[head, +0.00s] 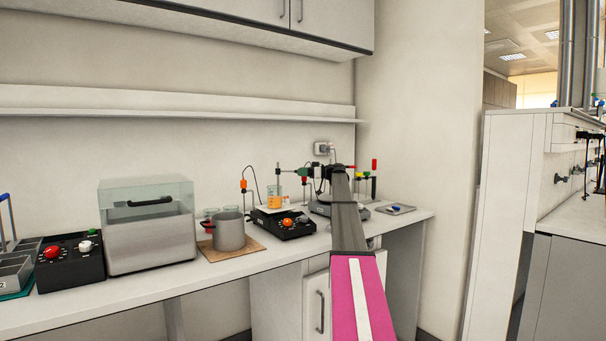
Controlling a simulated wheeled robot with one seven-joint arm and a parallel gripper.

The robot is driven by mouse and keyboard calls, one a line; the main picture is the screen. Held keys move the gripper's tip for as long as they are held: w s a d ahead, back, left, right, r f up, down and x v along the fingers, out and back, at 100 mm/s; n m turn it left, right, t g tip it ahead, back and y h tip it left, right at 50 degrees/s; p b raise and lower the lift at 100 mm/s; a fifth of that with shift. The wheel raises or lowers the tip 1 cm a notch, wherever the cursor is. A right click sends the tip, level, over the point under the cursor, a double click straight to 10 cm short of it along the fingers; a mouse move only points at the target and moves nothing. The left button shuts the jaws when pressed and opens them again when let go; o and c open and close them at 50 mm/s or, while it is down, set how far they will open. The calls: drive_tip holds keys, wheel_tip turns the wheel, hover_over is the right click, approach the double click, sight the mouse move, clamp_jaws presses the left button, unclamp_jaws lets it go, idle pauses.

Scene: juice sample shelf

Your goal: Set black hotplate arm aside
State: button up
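The black hotplate (284,226) stands on the counter, with an orange knob on its front. A thin upright rod with an orange fitting (243,185) rises at its left rear, and a dark cable loops from it toward the beaker. This may be the hotplate arm; it is too small to be sure. A beaker of orange liquid (274,195) stands on the hotplate. My gripper (322,174) is at the far end of my outstretched arm, right of the beaker, near a second, grey hotplate. Its fingers are small and blend with dark stand parts, so their opening and any contact are unclear.
The grey hotplate (319,209) is partly hidden by my arm. A pot (229,232) on a brown board, glassware, a clear-lidded box (150,240) and a black control box (72,264) stand left. A grey tray (396,209) lies right. A shelf (180,112) runs above.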

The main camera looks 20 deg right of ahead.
idle(0.3)
drive_tip(key=v, duration=1)
drive_tip(key=shift+d, duration=0.25)
drive_tip(key=shift+s, duration=0.15)
